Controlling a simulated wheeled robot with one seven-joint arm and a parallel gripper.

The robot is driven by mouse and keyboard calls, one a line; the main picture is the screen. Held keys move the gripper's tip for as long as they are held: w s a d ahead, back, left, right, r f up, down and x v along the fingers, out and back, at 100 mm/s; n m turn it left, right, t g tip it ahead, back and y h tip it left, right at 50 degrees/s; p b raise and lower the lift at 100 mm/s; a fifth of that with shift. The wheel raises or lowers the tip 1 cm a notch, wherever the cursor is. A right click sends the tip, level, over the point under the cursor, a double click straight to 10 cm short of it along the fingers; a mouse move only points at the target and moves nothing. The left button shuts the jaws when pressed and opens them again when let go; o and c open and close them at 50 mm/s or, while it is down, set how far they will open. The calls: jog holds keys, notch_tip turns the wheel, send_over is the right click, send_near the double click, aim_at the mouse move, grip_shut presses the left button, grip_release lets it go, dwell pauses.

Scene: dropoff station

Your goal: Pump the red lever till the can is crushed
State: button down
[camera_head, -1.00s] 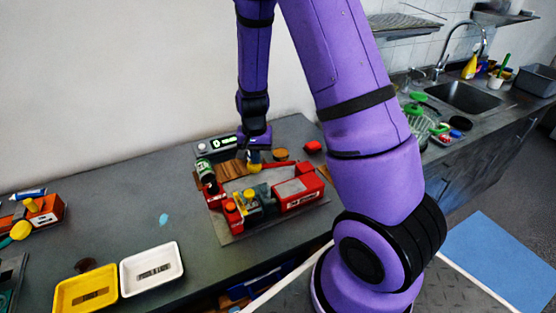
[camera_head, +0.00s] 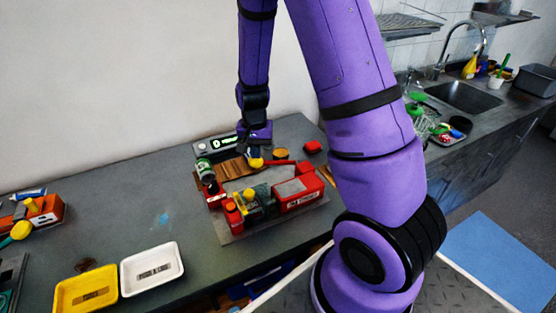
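The red crusher (camera_head: 298,195) stands on a grey base plate on the counter. A red bar (camera_head: 285,168), possibly the lever, shows at its back, partly hidden by my arm and other parts. A green can with a dark top (camera_head: 204,169) stands upright at the left of the machine and looks uncrushed. My gripper (camera_head: 255,156) points down over the back of the machine. A yellow piece (camera_head: 256,163) is right under it; whether it is a fingertip or a knob, I cannot tell. The fingers are too small and covered to read, and contact is unclear.
A box with a green display (camera_head: 226,142) stands behind the can. A yellow tray (camera_head: 86,295) and a white tray (camera_head: 152,272) lie front left. An orange machine (camera_head: 45,212) is at far left. The counter between is mostly free. A sink (camera_head: 462,97) is at right.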

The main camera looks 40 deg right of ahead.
aim_at(255, 165)
jog(key=shift+a+f, duration=0.2)
jog(key=shift+f, duration=0.45)
jog(key=shift+a+f, duration=0.15)
jog(key=shift+f, duration=0.5)
jog(key=shift+w+a+f, duration=0.1)
jog(key=shift+f, duration=1.25)
jog(key=shift+f, duration=1.25)
jog(key=shift+d+r, duration=0.15)
jog(key=shift+r, duration=1.2)
jog(key=shift+d+r, duration=0.2)
jog(key=shift+r, duration=1.2)
jog(key=shift+d+r, duration=0.15)
jog(key=shift+r, duration=1.2)
